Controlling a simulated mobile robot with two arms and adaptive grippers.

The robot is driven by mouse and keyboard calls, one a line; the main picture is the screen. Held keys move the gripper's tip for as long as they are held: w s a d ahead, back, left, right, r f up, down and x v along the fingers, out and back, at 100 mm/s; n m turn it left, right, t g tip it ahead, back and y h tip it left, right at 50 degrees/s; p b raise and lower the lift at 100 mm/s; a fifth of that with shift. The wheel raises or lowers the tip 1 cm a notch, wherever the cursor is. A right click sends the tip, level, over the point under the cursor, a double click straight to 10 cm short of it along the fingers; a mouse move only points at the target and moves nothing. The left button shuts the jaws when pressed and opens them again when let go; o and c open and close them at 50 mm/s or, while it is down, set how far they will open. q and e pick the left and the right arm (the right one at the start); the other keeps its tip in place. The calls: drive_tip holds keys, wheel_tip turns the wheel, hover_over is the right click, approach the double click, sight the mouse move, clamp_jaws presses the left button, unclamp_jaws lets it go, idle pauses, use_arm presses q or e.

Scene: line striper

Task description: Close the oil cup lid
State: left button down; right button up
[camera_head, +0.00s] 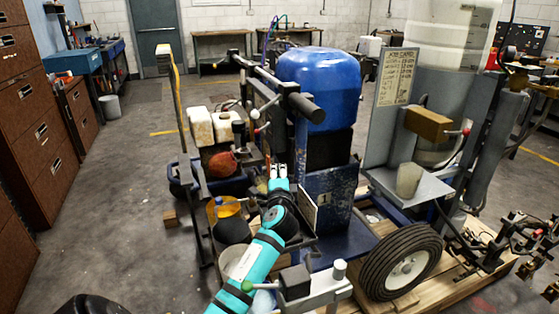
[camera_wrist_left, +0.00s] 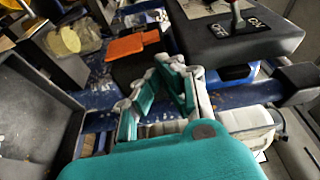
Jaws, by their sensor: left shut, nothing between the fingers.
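My left gripper (camera_head: 277,172) is at the end of the teal arm, over the middle of the line striper, in front of the blue tank. In the left wrist view its grey and teal fingers (camera_wrist_left: 178,68) are shut with nothing between them. Past the fingers there is a dark box with an orange flat piece (camera_wrist_left: 133,45) on top; the fingers look apart from it. I cannot pick out the oil cup or its lid for sure in either view; it may be small or hidden by the arm. My right gripper is not in view.
The blue tank (camera_head: 320,85) stands just behind the gripper. A yellow container (camera_head: 227,206) and a red-orange rounded object (camera_head: 221,164) are to its left. A wheel (camera_head: 400,262) and a translucent cup (camera_head: 409,179) on a grey shelf are to the right. Open floor lies at left.

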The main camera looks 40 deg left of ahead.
sight(269, 167)
use_arm(q)
drive_tip(key=x, duration=0.6)
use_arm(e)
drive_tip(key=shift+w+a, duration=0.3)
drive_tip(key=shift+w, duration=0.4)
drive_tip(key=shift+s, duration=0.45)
use_arm(q)
drive_tip(key=shift+s+a, duration=0.15)
drive_tip(key=shift+s, duration=0.05)
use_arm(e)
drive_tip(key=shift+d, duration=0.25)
